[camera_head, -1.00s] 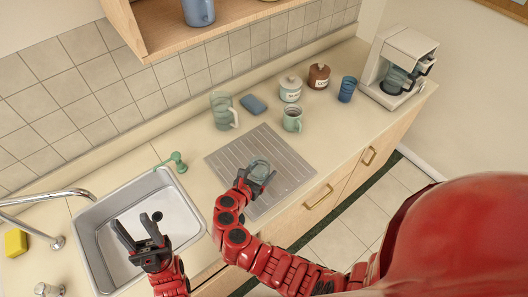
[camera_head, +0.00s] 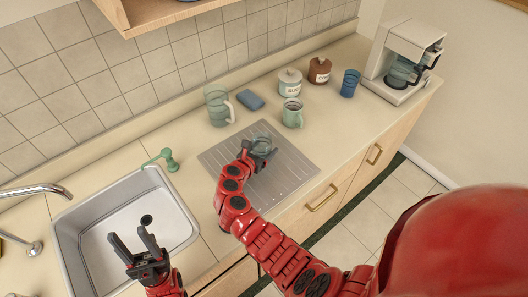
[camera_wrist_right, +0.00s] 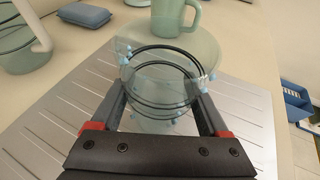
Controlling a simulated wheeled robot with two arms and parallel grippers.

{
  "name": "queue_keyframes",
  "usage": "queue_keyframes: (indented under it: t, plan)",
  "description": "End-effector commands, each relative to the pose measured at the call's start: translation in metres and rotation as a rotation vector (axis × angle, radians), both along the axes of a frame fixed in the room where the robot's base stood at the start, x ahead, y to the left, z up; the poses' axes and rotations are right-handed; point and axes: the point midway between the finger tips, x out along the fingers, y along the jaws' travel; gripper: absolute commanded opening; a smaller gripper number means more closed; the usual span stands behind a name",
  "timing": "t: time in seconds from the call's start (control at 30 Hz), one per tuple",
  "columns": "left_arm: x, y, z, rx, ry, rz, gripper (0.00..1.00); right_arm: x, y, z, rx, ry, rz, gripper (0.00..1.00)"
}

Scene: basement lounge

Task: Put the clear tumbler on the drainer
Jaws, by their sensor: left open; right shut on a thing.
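The clear tumbler (camera_head: 262,142) is between the fingers of my right gripper (camera_head: 261,155), over the ribbed metal drainer (camera_head: 290,172). In the right wrist view the see-through tumbler (camera_wrist_right: 165,62) has dark rings, and the right gripper (camera_wrist_right: 160,100) is shut on it. The drainer (camera_wrist_right: 62,128) lies directly beneath. The tumbler's base is hard to make out, so I cannot tell whether it touches the drainer. My left gripper (camera_head: 136,250) is open and empty over the sink.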

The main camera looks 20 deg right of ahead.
Motion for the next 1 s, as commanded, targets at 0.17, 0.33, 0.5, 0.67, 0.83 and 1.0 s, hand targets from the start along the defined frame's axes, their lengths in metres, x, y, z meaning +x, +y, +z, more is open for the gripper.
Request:
queue_keyframes:
  t: [0.17, 0.33, 0.5, 0.67, 0.83, 1.0]
  plan:
    - [0.000, 0.000, 0.002, 0.000, -0.001, 0.000, 0.50, 0.000, 0.000, 0.002, -0.001, -0.001, 0.000, 0.00]
    - [0.000, 0.000, 0.001, 0.000, -0.001, 0.000, 0.50, 0.000, 0.000, -0.002, -0.001, 0.001, -0.001, 0.85]
    - [0.000, 0.000, 0.001, 0.000, -0.001, 0.000, 0.50, 0.000, 0.000, -0.002, -0.001, 0.001, -0.001, 1.00]
    - [0.000, 0.000, 0.002, 0.000, -0.001, 0.000, 0.50, 0.000, 0.000, -0.001, 0.000, 0.000, 0.000, 1.00]
    - [0.000, 0.000, 0.016, 0.000, -0.001, 0.000, 0.50, -0.008, 0.011, 0.012, 0.000, 0.001, 0.006, 1.00]
    - [0.000, 0.000, 0.042, 0.000, 0.000, 0.000, 0.50, -0.033, 0.037, 0.028, -0.002, 0.004, 0.006, 1.00]
